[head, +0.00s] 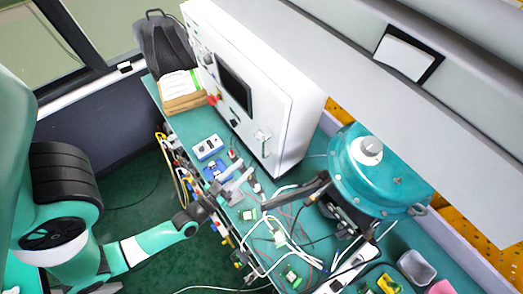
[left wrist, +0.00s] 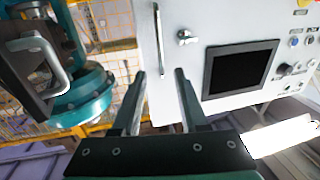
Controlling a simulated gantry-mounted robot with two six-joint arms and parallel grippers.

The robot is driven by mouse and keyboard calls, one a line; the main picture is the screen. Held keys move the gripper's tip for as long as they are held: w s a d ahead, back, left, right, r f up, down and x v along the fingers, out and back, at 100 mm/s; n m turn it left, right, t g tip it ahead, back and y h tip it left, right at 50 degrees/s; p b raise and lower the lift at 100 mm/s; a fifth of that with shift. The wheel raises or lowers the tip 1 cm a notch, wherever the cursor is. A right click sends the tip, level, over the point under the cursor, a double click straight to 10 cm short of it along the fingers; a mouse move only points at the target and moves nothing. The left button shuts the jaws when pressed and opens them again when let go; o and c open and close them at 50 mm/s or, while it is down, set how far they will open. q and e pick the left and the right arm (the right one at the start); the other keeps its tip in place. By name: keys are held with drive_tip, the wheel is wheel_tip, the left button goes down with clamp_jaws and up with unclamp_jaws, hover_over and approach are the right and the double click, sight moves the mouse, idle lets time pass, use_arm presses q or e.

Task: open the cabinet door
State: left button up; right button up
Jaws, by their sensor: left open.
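The white cabinet (head: 285,104) stands on the green bench, its door closed as far as I can see. The door handle (head: 263,137) is a slim bar near the door's right edge. In the left wrist view the handle (left wrist: 160,52) runs upright, with a small metal knob (left wrist: 186,37) and dark screen (left wrist: 240,70) to its right. My left gripper (head: 247,178) is open and empty, in front of and below the handle in the head view. In the left wrist view its fingertips (left wrist: 159,75) frame the handle's lower end; they appear apart from it. My right gripper is not visible.
A teal round device (head: 375,185) stands right of the cabinet. A cardboard box (head: 182,100) with papers sits left of it.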

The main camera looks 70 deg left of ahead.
use_arm(q)
drive_tip(key=x, duration=0.9)
drive_tip(key=shift+w+a+f, duration=0.1)
clamp_jaws()
idle(1.0)
